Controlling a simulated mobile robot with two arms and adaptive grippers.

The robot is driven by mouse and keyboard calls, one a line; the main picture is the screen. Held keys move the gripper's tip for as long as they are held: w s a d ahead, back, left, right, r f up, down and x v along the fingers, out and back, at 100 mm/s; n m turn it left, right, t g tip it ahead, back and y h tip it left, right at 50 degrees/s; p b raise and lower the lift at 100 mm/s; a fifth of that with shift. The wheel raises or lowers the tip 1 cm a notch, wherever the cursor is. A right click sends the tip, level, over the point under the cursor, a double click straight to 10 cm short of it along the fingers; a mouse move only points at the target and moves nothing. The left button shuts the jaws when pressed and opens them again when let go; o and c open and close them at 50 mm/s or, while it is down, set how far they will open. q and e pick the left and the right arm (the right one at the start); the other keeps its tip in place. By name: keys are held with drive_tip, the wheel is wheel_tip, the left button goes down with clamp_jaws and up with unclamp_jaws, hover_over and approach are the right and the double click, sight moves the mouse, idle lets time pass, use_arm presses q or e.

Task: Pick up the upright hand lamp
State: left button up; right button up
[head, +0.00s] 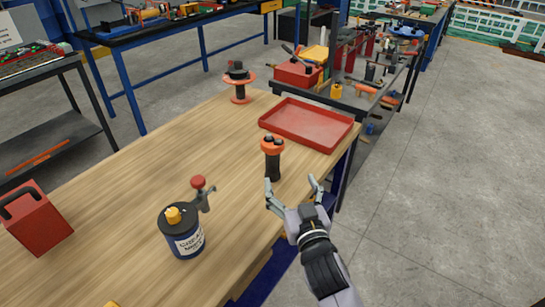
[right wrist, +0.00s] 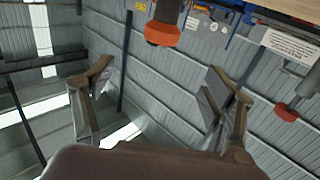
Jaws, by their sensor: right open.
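The hand lamp (head: 272,158) stands upright on the wooden table, with an orange head on a dark handle. It also shows upside down at the top of the right wrist view (right wrist: 162,32). My right gripper (head: 291,186) is open and empty, with its fingers spread, just in front of the lamp and a little to its right. In the right wrist view its fingers (right wrist: 160,82) are wide apart and the lamp is beyond them, not between them. My left gripper is not in view.
A red tray (head: 312,140) lies behind the lamp. A dark can with a yellow cap (head: 182,238) and a red-knobbed tool (head: 199,184) stand to its left. An orange spool (head: 238,94) is farther back. A red box (head: 36,222) is at far left. The table's right edge is near my gripper.

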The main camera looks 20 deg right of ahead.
drive_tip(key=p, duration=0.2)
approach(273, 141)
drive_tip(key=w, duration=0.5)
drive_tip(key=shift+d+f, duration=0.3)
drive_tip(key=w, duration=0.1)
drive_tip(key=w+p, duration=0.1)
drive_tip(key=w, duration=0.2)
drive_tip(key=shift+w+r, duration=0.25)
drive_tip(key=shift+w, duration=0.15)
drive_tip(key=shift+w+f, duration=0.1)
drive_tip(key=shift+w, duration=0.2)
drive_tip(key=shift+s, duration=0.1)
drive_tip(key=shift+c, duration=0.2)
clamp_jaws()
